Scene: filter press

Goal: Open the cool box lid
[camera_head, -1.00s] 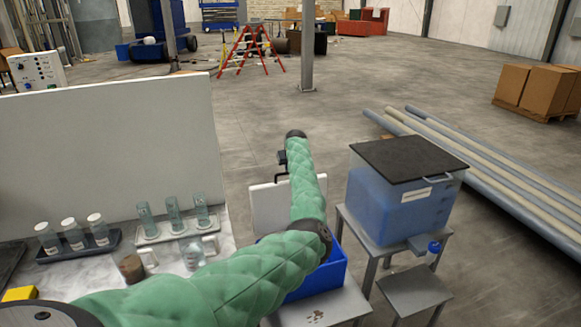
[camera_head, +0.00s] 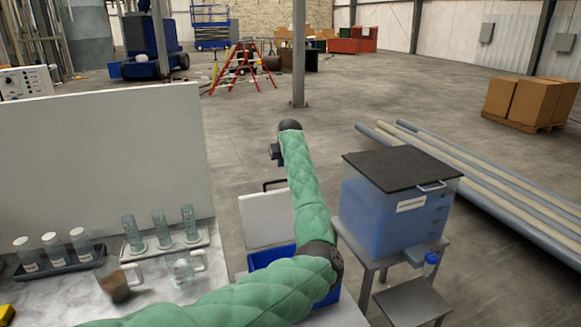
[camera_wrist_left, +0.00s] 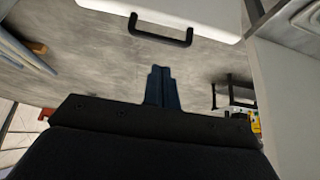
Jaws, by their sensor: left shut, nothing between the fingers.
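The cool box (camera_head: 328,298) is a blue box on a low stand, partly hidden behind my left arm. Its white lid (camera_head: 262,222) stands raised at the box's far side, with the inside of the box partly showing. The lid's black handle (camera_head: 274,183) is at its upper edge. In the left wrist view the white lid (camera_wrist_left: 215,12) and black handle (camera_wrist_left: 160,30) are at the top. My left gripper (camera_head: 276,152) is beyond the lid's upper edge. Its fingers (camera_wrist_left: 160,82) are together, empty and apart from the handle. My right gripper is not in view.
A blue-filled tank with a dark cover (camera_head: 395,205) stands on a grey stand to the right. Tubes, jars and mugs stand on the bench (camera_head: 215,262) at left, before a white panel (camera_head: 100,150). Long pipes (camera_head: 490,180) lie at right.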

